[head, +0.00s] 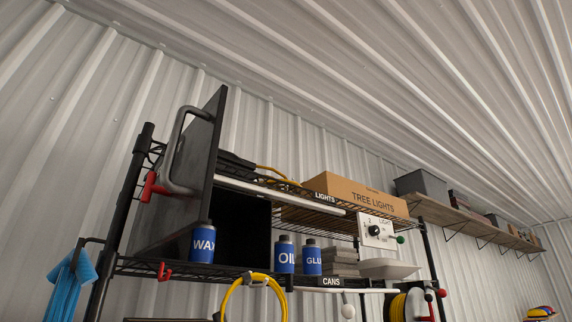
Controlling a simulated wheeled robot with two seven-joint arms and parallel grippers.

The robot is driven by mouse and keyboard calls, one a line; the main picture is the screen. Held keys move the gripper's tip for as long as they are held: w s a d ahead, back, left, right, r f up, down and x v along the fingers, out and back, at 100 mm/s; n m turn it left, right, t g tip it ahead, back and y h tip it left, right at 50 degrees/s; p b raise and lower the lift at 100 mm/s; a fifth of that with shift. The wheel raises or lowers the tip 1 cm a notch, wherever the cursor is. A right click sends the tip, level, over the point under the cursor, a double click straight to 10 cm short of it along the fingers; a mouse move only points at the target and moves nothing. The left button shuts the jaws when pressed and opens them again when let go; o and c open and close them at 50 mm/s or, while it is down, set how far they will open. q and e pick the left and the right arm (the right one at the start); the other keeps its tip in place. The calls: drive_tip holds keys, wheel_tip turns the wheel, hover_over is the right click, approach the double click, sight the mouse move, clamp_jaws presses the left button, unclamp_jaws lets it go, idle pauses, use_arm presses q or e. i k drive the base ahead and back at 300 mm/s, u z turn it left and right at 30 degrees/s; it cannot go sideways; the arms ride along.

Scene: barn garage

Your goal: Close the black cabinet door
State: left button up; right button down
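The black cabinet (252,228) sits on the middle shelf of a wire rack, at the left in the head view. Its door (205,145) stands open, swung outward toward me at the left side, and the dark inside shows to its right. A grey curved handle (169,160) is on the door's left-facing side. A bottle labelled WAX (203,245) stands in front of the cabinet, below the door's lower edge; I cannot tell whether they touch. Neither of my grippers is in view.
Bottles labelled OIL (285,256) and GLUE (311,259) stand right of the cabinet. A TREE LIGHTS box (360,194) lies on the upper shelf. Red hooks (151,187) and a blue cloth (70,284) hang at the rack's left. A yellow hose (232,293) hangs below.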

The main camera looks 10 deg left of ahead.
sight(187, 169)
drive_tip(key=z, duration=0.95)
drive_tip(key=k, duration=1.15)
drive_tip(key=u, duration=1.9)
drive_tip(key=i, duration=0.5)
